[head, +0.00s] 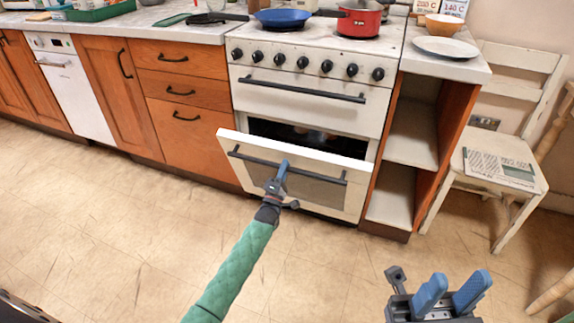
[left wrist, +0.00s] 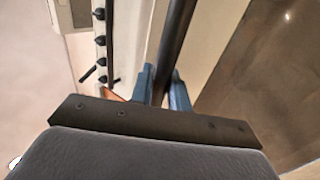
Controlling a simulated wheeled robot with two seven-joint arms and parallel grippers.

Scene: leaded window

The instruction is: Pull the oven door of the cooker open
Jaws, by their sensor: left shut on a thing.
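The white cooker (head: 305,75) stands in the middle of the head view. Its oven door (head: 325,194) is tilted partly open, with a dark gap above its top edge and something inside that I cannot make out. My left gripper (head: 281,172) is shut on the dark bar handle (head: 322,177) of the oven door. In the left wrist view the handle (left wrist: 176,40) runs between the two blue fingers (left wrist: 164,88). My right gripper (head: 452,291) is at the lower right of the head view, away from the cooker, its two blue fingers apart with nothing between them.
A blue pan (head: 284,18) and a red pot (head: 358,20) stand on the hob. Orange cabinets (head: 183,85) are to the left, open shelves (head: 411,132) to the right. A white chair (head: 500,170) holding a newspaper stands further right. The floor (head: 130,220) before the cooker is clear.

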